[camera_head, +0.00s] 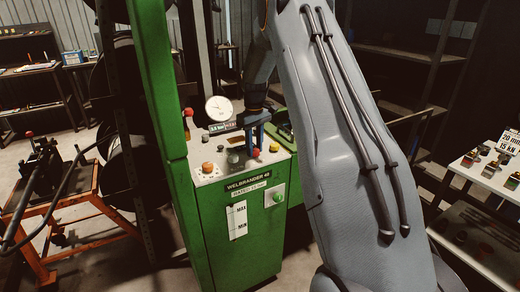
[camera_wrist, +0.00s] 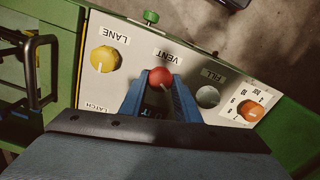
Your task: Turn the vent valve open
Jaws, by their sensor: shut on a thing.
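The vent valve is a round red knob (camera_wrist: 160,77) under the VENT label on the pale panel (camera_wrist: 122,72). My gripper (camera_wrist: 160,88) has its two blue fingers closed around the knob, one on each side, in the wrist view. A pale pointer mark shows on the knob's near side. In the head view the gripper (camera_head: 252,140) reaches down onto the top panel of the green machine (camera_head: 240,220), with the red knob (camera_head: 256,153) at its fingertips.
A yellow LANE knob (camera_wrist: 105,59) is left of the gripper. A grey FILL knob (camera_wrist: 208,96) and an orange dial (camera_wrist: 252,110) are to the right. A gauge (camera_head: 219,108) stands behind the panel. A green post (camera_head: 156,80) rises at the left.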

